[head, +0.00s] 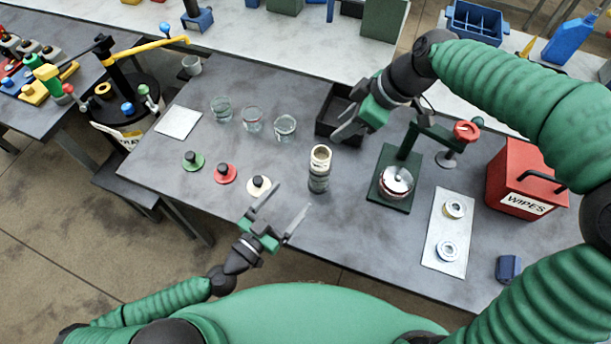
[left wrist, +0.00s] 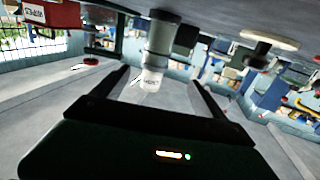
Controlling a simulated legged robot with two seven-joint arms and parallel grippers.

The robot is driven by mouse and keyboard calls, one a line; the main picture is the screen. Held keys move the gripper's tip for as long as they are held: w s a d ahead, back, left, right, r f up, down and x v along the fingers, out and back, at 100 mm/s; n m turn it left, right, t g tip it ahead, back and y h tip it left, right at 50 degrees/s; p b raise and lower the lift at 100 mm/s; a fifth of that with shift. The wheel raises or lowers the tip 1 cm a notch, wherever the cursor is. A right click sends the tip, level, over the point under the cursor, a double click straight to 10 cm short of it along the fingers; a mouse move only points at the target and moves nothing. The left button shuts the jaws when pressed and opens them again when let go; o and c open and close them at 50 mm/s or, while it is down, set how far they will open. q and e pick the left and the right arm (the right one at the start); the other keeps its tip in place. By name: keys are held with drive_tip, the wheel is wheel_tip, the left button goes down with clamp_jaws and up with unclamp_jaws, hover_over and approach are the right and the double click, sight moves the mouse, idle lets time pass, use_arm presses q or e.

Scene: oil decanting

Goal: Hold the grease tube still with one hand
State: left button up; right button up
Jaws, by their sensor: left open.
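The grease tube (head: 319,170) is a grey cylinder with a pale, cream upper end, standing upright near the front middle of the table in the head view. In the left wrist view, which is upside down, the tube (left wrist: 160,45) shows ahead, between the lines of the two fingers. My left gripper (head: 294,196) is open and empty, in front of the tube and to its left, with a gap between them. My right gripper (head: 348,140) is above the table behind the tube, beside the black bin; its fingers look apart and nothing shows between them.
Three glass beakers (head: 252,120) stand behind left. Green, red and cream knobbed discs (head: 226,173) lie left of the tube. A green stand with a glass dish (head: 397,182), a pale plate (head: 436,232) and a red wipes box (head: 520,175) are right.

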sight(315, 177)
use_arm(q)
drive_tip(key=x, duration=0.8)
drive_tip(key=d+x, duration=0.1)
drive_tip(key=x, duration=0.3)
drive_tip(key=shift+s+d, duration=0.2)
drive_tip(key=shift+w, duration=0.35)
drive_tip(key=shift+w+a, duration=0.15)
drive_tip(key=shift+w, duration=0.1)
drive_tip(key=shift+a, duration=0.1)
drive_tip(key=shift+d, duration=0.25)
drive_tip(key=c, duration=0.5)
drive_tip(key=shift+d, duration=0.15)
drive_tip(key=c, duration=0.5)
drive_tip(key=shift+a, duration=0.25)
drive_tip(key=c, duration=0.8)
use_arm(e)
drive_tip(key=shift+d, duration=0.5)
